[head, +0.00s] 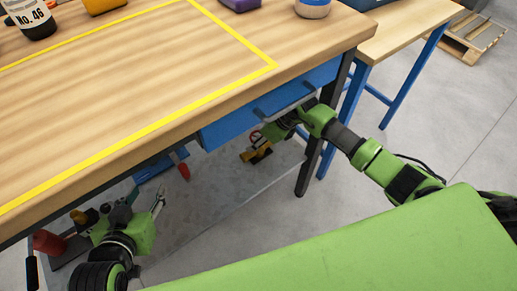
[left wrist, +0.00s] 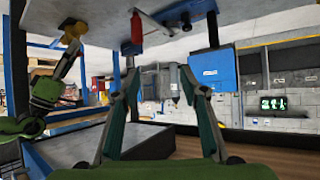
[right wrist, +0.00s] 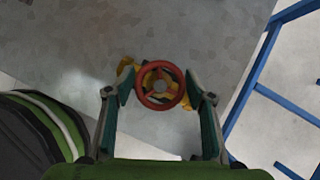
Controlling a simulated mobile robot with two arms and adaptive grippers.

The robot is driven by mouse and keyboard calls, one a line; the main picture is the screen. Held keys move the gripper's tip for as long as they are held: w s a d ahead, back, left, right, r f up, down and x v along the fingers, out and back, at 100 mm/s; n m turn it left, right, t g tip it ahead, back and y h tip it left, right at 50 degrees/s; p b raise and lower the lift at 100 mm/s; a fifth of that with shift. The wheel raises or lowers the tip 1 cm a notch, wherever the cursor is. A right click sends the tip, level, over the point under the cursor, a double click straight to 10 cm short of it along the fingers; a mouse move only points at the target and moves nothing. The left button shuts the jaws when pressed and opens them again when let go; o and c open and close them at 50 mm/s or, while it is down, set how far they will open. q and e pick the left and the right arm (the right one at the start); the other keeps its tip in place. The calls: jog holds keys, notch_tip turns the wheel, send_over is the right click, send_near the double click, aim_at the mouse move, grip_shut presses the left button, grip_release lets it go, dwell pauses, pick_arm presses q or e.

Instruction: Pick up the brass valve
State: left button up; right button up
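The brass valve (head: 257,154) lies on the grey lower shelf under the workbench. Its red handwheel (right wrist: 159,85) faces my right wrist camera, with yellow brass body showing around and behind it. My right gripper (right wrist: 158,88) is open, its fingertips on either side of the handwheel with narrow gaps seen from above. I cannot tell how deep the fingers reach. In the head view my right gripper (head: 266,137) comes in from the right below the bench edge. My left gripper (head: 159,199) is open and empty near the shelf's left part; its spread fingers show in the left wrist view (left wrist: 160,78).
The wooden workbench top (head: 150,85) and its blue drawer (head: 270,100) overhang the shelf (head: 215,205). A red-handled tool (head: 183,171) lies left of the valve. Dark and red items (head: 50,242) crowd the shelf's left end. A bench leg (head: 310,165) stands right of the valve.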

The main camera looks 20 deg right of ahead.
grip_shut()
jog(key=shift+r, duration=0.1)
